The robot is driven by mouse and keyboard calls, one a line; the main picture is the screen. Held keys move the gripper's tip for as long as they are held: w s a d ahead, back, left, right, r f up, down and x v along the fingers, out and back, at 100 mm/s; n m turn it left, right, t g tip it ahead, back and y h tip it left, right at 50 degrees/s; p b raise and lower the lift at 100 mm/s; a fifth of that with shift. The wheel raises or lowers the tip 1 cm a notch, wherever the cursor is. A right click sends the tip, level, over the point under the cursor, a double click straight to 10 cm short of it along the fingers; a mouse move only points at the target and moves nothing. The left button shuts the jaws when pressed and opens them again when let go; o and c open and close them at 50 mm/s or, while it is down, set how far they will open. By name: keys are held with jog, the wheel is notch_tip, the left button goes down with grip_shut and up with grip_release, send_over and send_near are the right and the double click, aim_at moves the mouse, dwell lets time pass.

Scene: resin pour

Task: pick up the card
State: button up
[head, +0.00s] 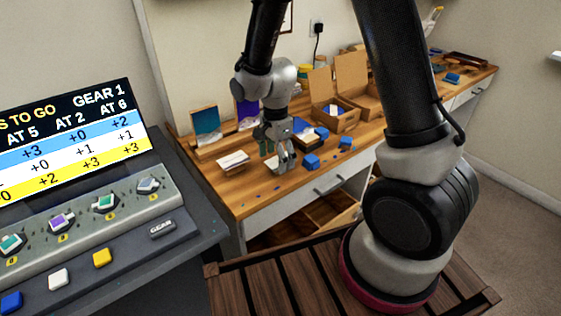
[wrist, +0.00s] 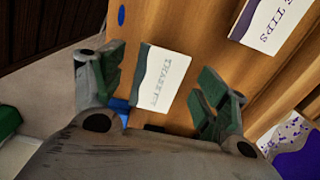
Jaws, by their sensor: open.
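A white card (wrist: 165,78) with a dark wavy band along one edge and lettering like "THANKS" lies flat on the wooden worktop. In the wrist view it shows between the two spread fingers of my gripper (wrist: 160,72). The gripper is open and empty, with a gap on both sides of the card. In the head view my gripper (head: 276,158) points down over the front part of the worktop, just right of a white stack. There the fingers mostly hide the card.
A white stack marked "TIPS" (wrist: 272,22) also shows in the head view (head: 233,162). Blue blocks (head: 312,161) lie right of the gripper. Open cardboard boxes (head: 338,115) and upright pictures (head: 206,124) stand behind. A control console (head: 95,215) is at left.

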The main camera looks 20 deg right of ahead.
jog(key=shift+f, duration=0.15)
jog(key=shift+c, duration=0.2)
jog(key=c, duration=0.7)
